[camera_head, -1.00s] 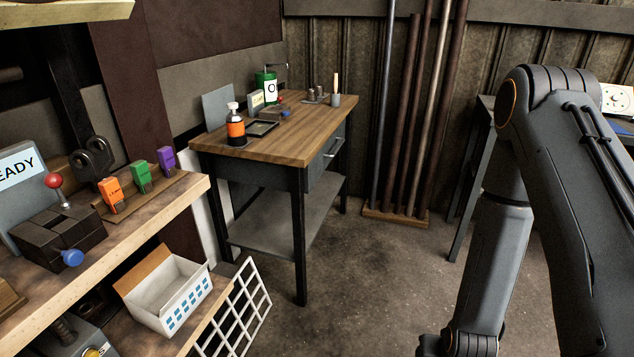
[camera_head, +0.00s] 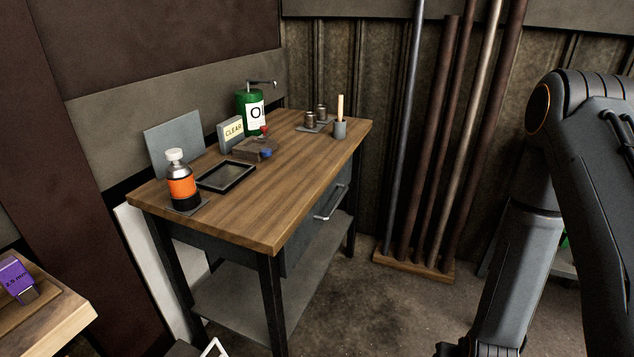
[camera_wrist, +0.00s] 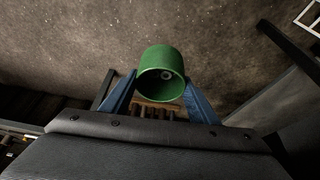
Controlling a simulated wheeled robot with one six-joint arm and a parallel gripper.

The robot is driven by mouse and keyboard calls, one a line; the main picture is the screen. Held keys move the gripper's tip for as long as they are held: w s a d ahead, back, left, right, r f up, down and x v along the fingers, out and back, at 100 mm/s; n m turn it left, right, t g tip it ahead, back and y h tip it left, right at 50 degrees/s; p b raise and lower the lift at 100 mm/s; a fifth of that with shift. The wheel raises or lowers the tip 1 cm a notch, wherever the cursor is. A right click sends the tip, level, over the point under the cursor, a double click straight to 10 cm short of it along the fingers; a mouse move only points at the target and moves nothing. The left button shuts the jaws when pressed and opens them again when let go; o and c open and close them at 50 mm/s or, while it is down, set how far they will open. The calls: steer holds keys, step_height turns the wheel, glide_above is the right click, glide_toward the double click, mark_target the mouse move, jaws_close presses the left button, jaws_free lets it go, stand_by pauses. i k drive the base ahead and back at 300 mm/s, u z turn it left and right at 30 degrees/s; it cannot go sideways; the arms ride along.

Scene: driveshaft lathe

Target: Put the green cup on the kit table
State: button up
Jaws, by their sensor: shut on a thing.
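The green cup (camera_wrist: 161,62) is held in my gripper (camera_wrist: 161,95) in the wrist view. The blue fingers are shut on it, one on each side, and its open mouth faces the camera. The floor shows beyond the cup. A wooden-topped table (camera_head: 290,180) with a drawer stands in the middle of the head view; no label shows whether it is the kit table. My gripper is out of the head view, where only my arm shows at the right.
The tabletop holds an orange bottle (camera_head: 181,182), a black tray (camera_head: 227,175), a CLEAR sign (camera_head: 231,134), a green oil can (camera_head: 250,112) and a grey pot (camera_head: 340,129). Its front right part is bare. Tall rods (camera_head: 432,150) stand right of it.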

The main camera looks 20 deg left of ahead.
mark_target(276, 189)
steer(key=i, duration=0.2)
steer(key=u, duration=2.05)
